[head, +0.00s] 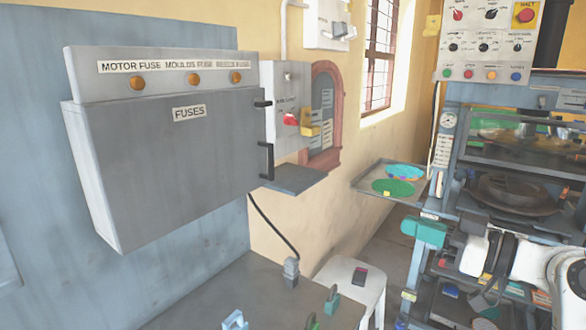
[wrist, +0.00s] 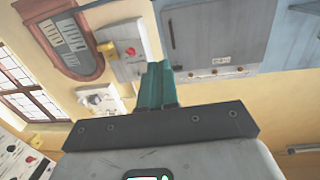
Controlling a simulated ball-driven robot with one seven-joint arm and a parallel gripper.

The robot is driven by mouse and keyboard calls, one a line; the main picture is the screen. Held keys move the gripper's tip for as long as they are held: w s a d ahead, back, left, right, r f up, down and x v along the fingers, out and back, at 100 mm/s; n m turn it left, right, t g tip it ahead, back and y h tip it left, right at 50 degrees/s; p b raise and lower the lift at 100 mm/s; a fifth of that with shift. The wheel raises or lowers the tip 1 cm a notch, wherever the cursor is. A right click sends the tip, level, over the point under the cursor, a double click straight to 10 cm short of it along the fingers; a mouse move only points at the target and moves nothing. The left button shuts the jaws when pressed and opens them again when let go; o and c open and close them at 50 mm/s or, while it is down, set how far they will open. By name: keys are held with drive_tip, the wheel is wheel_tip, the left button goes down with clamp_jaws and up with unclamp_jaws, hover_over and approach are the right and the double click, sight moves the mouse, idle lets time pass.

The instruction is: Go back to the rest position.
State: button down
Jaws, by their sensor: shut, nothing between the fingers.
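My gripper (wrist: 157,78) shows in the wrist view as two teal fingers closed together, with nothing between them. They point toward the wall and are apart from everything seen. The wrist view is upside down. The grey fuse cabinet (head: 185,150) has its door shut in the head view; it also shows beyond the fingers in the wrist view (wrist: 215,35). White parts of my arm show at the lower right of the head view, in front of the press (head: 520,150).
A switch box (head: 287,90) with a red handle hangs beside the cabinet, above a small shelf (head: 296,180). A tray (head: 362,185) with green and cyan discs juts out left of the press. A white stool (head: 345,272) and grey bench (head: 215,290) stand below.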

drive_tip(key=s+f+m+g+h, duration=0.15)
drive_tip(key=s+f, duration=0.35)
drive_tip(key=f, duration=0.5)
drive_tip(key=s+a+f+m+g+h, duration=0.1)
drive_tip(key=s+f+m+h, duration=0.25)
drive_tip(key=f, duration=0.55)
drive_tip(key=s+f+m+g+h, duration=0.15)
drive_tip(key=s+f, duration=0.35)
drive_tip(key=f, duration=0.5)
drive_tip(key=s+d+f+m+g+h, duration=0.1)
drive_tip(key=s+d+f+g+h, duration=0.1)
drive_tip(key=s, duration=0.6)
drive_tip(key=s+d+f+m+g+h, duration=0.1)
drive_tip(key=s+f, duration=0.3)
drive_tip(key=s, duration=0.4)
drive_tip(key=s+d+f+m+g+h, duration=0.1)
drive_tip(key=s+d+f+g+h, duration=0.2)
drive_tip(key=s, duration=0.6)
drive_tip(key=shift+d+f+g+h+p, duration=0.3)
drive_tip(key=shift+f+h, duration=0.15)
drive_tip(key=shift+f, duration=0.15)
